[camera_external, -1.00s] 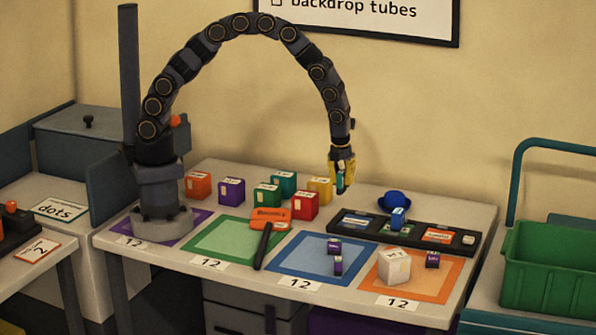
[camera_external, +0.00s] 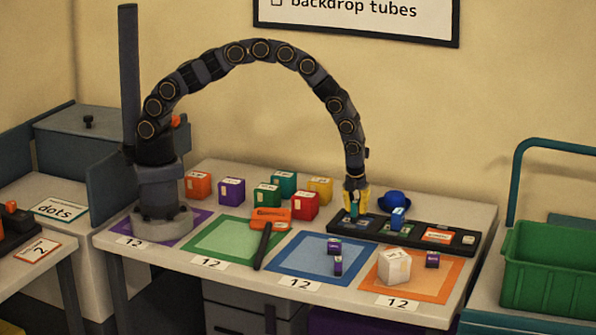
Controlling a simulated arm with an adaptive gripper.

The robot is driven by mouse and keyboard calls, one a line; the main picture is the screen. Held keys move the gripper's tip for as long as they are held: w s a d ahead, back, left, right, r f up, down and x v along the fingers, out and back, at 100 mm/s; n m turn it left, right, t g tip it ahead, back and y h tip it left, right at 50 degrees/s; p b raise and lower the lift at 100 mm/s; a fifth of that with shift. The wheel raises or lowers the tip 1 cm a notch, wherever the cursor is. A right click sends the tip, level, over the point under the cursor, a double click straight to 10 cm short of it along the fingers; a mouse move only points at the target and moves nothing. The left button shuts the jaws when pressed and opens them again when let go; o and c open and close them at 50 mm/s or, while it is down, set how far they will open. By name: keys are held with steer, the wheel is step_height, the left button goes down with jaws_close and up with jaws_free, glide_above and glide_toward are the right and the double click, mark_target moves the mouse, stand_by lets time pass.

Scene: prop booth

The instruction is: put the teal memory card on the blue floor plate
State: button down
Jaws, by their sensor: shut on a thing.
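My gripper (camera_external: 356,206) has yellow fingers and is shut on a small teal card (camera_external: 354,212). It holds the card low over the left part of the black tray (camera_external: 383,237); I cannot tell whether the card touches the tray. The blue floor plate (camera_external: 299,258) lies on the table, in front and to the left of the gripper. Two small purple pieces are on its right part, one (camera_external: 334,246) behind the other (camera_external: 338,265).
A blue piece (camera_external: 397,218) stands at the tray, with a blue hat (camera_external: 394,200) behind. A white block (camera_external: 394,266) and a purple piece (camera_external: 432,260) are on the orange plate (camera_external: 420,287). The blue plate's left part is clear.

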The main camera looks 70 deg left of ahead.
steer(key=shift+f, duration=0.15)
steer(key=c, duration=1.2)
jaws_free()
steer(key=shift+o, duration=0.2)
